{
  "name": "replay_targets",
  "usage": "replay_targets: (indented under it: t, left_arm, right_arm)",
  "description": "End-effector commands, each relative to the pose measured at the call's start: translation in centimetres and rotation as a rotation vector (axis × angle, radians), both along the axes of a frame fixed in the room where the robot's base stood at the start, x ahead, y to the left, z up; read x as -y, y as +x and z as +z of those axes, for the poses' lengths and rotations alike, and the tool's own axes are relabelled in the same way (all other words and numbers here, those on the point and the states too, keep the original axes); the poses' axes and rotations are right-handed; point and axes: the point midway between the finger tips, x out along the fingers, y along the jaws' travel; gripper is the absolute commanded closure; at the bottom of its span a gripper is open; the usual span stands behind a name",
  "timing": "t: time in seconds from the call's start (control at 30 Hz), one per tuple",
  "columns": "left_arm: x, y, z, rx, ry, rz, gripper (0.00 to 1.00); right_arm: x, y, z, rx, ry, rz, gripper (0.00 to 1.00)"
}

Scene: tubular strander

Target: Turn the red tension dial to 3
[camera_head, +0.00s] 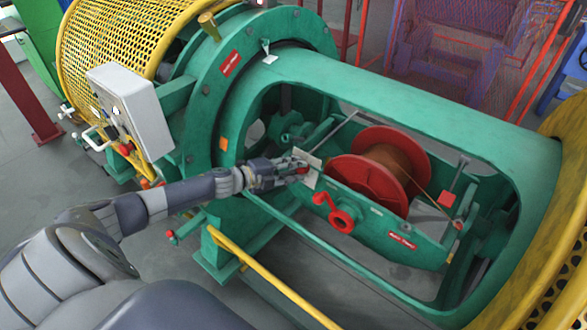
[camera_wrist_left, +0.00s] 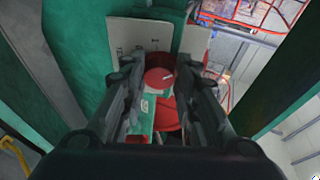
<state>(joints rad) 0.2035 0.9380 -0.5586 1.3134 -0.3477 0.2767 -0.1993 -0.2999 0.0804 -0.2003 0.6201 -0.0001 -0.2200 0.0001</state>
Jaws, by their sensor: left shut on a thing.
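The red tension dial (camera_head: 300,153) sits on a pale plate (camera_head: 313,167) at the left end of the green cradle. It also shows in the left wrist view (camera_wrist_left: 158,78), round, with a light pointer line on its face. Dark lettering shows on the plate beside it; I cannot read which number the pointer is at. My left gripper (camera_head: 290,170) reaches in from the left and is shut on the dial, with one finger on each side of it in the left wrist view (camera_wrist_left: 162,85). The fingers hide part of the dial's rim. My right gripper is not in view.
A red spool (camera_head: 365,175) with brown wire sits in the cradle right of the dial. A red crank handle (camera_head: 341,217) juts out below. The green tube frame (camera_head: 400,95) surrounds the opening. A yellow rail (camera_head: 270,279) runs in front, and a grey control box (camera_head: 130,110) stands left.

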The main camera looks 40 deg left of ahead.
Motion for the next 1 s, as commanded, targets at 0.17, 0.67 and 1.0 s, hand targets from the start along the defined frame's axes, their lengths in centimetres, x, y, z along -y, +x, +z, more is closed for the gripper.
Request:
replay_targets:
  t: [0.17,0.67,1.0]
  left_arm:
    - [0.0,0.0,0.0,-0.001,0.001,0.000,0.96]
    - [0.0,0.0,0.0,0.000,0.000,0.000,0.51]
    - [-0.8,-1.8,0.4,-0.004,-0.001,0.002,0.51]
  right_arm:
    - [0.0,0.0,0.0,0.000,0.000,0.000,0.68]
    - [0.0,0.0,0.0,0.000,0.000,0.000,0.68]
    - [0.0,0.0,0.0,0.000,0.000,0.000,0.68]
